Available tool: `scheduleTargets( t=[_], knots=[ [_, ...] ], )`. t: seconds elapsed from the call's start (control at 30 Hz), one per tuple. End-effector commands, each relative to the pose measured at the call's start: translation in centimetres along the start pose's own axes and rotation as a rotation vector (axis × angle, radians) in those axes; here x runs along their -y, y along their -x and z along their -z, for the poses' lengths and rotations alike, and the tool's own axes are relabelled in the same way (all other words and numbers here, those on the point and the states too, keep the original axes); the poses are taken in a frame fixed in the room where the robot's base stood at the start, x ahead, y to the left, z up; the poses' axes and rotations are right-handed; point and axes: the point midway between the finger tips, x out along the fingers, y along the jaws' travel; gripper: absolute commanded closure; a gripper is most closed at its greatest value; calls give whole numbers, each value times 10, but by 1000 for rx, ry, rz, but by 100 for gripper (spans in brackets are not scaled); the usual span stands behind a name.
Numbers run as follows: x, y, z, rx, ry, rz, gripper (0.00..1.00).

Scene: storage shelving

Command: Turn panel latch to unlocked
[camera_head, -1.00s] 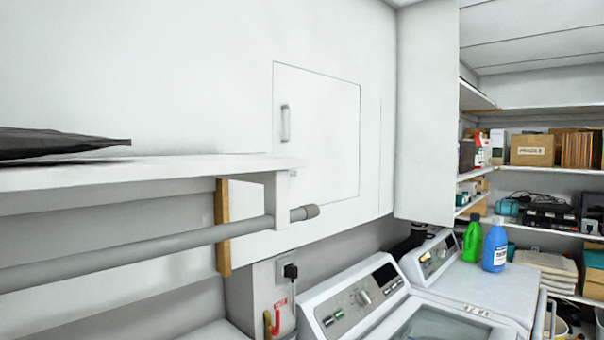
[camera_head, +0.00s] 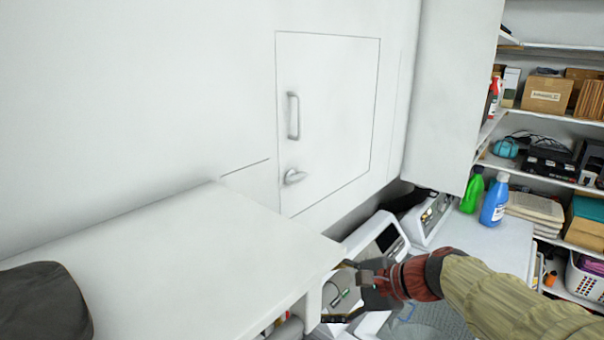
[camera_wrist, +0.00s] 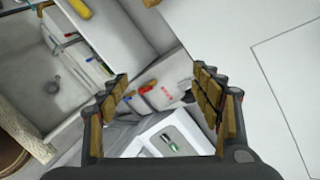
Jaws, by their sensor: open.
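A white square panel (camera_head: 340,125) is outlined in the white wall in the head view; its outline also shows at the right of the wrist view (camera_wrist: 292,80). The panel latch (camera_head: 294,177), a small grey knob with a tapered lever, sits near its lower left edge. The lever lies roughly sideways. A grey upright handle (camera_head: 293,116) is above it. My gripper (camera_head: 335,292) is below and right of the latch, apart from it, beside the shelf end. In the wrist view my gripper (camera_wrist: 158,84) has its fingers spread with nothing held. The latch is not seen there.
A white shelf (camera_head: 200,245) juts out below and left of the panel, close to my gripper, with a dark object (camera_head: 42,300) on it. White machines (camera_head: 375,242) stand below right, with green (camera_head: 472,193) and blue bottles (camera_head: 494,200). Space before the panel is clear.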

Motion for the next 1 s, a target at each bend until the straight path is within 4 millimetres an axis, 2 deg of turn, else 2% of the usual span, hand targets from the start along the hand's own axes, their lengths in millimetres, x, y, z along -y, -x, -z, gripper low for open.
scheduleTargets(
  t=[0.03, 0.2, 0.3, 0.4, 0.5, 0.6, 1.0],
  knots=[
    [32, 5, -11, 47, -117, 65, 35],
    [125, 23, -27, 238, -514, 263, 35],
    [166, 37, -30, 343, -685, 340, 35],
    [193, 48, -30, 420, -796, 390, 35],
    [208, 54, -30, 464, -855, 415, 35],
    [215, 51, -31, 480, -874, 422, 35],
    [245, 5, -44, 479, -872, 421, 35]
  ],
)
